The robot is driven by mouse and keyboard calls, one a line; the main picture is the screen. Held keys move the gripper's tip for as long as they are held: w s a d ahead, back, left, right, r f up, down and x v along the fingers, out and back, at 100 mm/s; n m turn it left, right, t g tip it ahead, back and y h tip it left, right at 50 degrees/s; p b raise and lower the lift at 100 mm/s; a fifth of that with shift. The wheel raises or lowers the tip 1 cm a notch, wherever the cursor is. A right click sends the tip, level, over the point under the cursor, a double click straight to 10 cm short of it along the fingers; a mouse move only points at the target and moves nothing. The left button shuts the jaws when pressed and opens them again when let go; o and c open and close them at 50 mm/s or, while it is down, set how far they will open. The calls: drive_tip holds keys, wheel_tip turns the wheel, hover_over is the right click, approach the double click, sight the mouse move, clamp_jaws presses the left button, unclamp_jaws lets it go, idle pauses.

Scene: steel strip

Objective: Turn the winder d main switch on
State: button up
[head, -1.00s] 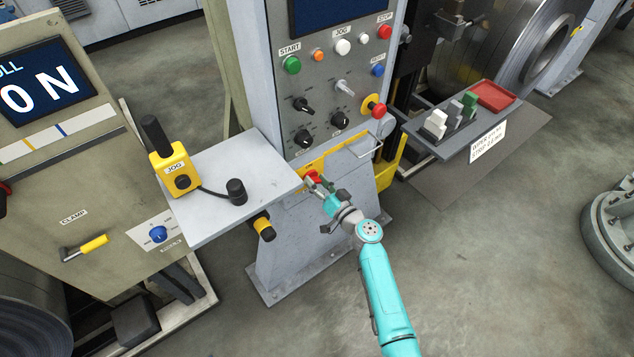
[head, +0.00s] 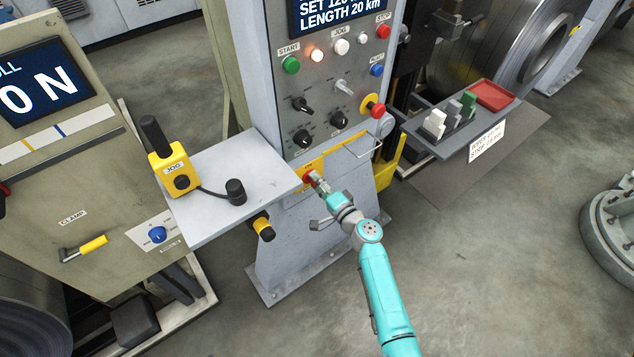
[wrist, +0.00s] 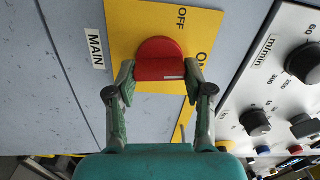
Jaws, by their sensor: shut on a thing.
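The main switch is a red rotary knob (wrist: 158,58) on a yellow plate (wrist: 128,22) in the wrist view, beside a MAIN label (wrist: 95,47). OFF and ON are printed on the plate. The white line on the knob points right, towards the ON side. My gripper (wrist: 160,74) is shut on the knob, one fingertip on each side of it. In the head view my gripper (head: 319,181) reaches the red knob (head: 308,175) low on the grey console, hiding part of it. The console display (head: 340,12) is lit with text.
An orange lamp (head: 316,55) glows on the console. A grey shelf (head: 205,215) with a yellow JOG box (head: 175,170) juts out to the left. A wire guard (head: 375,148) sticks out at the right. Open floor lies in front.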

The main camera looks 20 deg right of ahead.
drive_tip(key=shift+m, duration=0.7)
drive_tip(key=o, duration=1.2)
drive_tip(key=shift+c, duration=0.2)
drive_tip(key=shift+f, duration=0.1)
drive_tip(key=v, duration=1.2)
